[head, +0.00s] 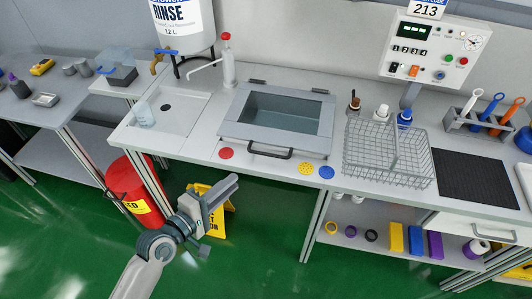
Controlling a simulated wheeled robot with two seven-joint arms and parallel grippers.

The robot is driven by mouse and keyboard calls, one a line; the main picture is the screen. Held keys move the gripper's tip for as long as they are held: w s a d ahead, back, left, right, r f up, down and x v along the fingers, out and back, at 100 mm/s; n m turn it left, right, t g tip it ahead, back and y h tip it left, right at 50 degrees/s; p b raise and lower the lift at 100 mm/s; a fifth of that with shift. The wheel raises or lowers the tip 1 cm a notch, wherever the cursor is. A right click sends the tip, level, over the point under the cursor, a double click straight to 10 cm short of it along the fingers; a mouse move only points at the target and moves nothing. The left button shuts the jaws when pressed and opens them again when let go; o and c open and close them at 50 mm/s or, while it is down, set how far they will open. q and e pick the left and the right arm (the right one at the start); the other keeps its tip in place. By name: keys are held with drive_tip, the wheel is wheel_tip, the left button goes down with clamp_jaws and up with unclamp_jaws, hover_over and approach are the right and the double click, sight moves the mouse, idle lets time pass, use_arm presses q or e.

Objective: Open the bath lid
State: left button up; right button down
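The bath lid (284,113) is a framed glass panel in the middle of the bench, lying flat and closed over the bath. Two dark hinges show at its back edge. A black bar handle (271,154) is at its front edge. My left gripper (236,181) is in front of the bench, left of the handle and apart from it. It is seen from the side, so whether its fingers are open cannot be told; nothing shows held in it. My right gripper is out of view.
A wire basket (388,165) stands right of the bath. A white bottle with a red cap (228,63) stands by its back left corner. Red, yellow and blue discs mark the bench's front edge. A red bin (133,190) and a yellow floor sign (229,206) stand below.

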sight(265, 155)
use_arm(q)
drive_tip(key=shift+w+d, duration=0.1)
drive_tip(key=shift+w, duration=0.05)
drive_tip(key=p+x, duration=0.3)
drive_tip(key=x, duration=1.4)
drive_tip(key=shift+f, duration=0.15)
clamp_jaws()
